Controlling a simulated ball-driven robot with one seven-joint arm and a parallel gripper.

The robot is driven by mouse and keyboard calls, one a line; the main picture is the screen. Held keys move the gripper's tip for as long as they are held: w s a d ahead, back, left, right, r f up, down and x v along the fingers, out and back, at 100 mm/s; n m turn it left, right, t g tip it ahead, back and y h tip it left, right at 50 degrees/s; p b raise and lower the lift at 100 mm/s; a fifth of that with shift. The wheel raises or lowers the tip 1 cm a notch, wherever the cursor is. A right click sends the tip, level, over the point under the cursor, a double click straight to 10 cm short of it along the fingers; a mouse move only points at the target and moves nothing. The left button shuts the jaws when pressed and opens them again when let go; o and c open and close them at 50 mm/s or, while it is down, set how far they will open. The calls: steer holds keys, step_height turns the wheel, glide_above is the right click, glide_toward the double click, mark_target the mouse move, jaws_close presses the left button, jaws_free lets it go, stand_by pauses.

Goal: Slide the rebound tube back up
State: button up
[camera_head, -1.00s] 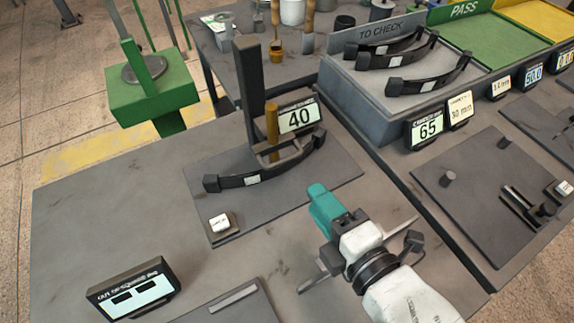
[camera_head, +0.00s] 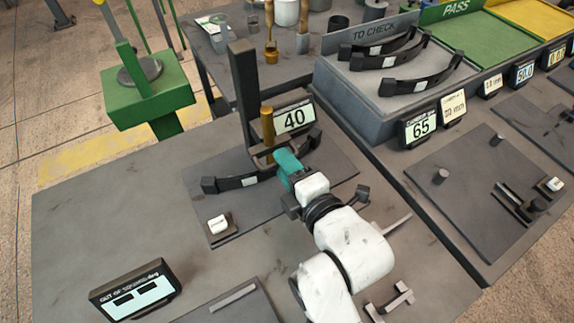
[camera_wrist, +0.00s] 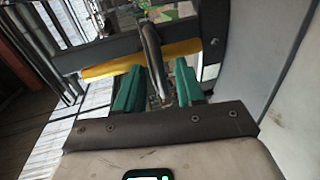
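The brass-coloured tube (camera_head: 267,125) stands upright beside a tall dark post (camera_head: 243,95) on the test plate. A dark frame (camera_head: 258,155) surrounds its lower end, and a curved dark leaf spring (camera_head: 228,183) lies across the plate there. In the wrist view the tube (camera_wrist: 105,70) runs across the picture behind a grey bar (camera_wrist: 152,55). My gripper (camera_head: 285,158) has its teal fingers close to the tube's lower end. In the wrist view the fingers (camera_wrist: 158,88) are apart, with the grey bar between them and gaps visible. Contact is unclear.
A display reading 40 (camera_head: 294,119) stands right behind the tube. A white button (camera_head: 218,223) sits on the plate's near corner. A dark display box (camera_head: 136,291) stands at front left. The TO CHECK tray (camera_head: 330,75) holds several curved springs. The table's left part is clear.

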jaws_close()
stand_by(0.6)
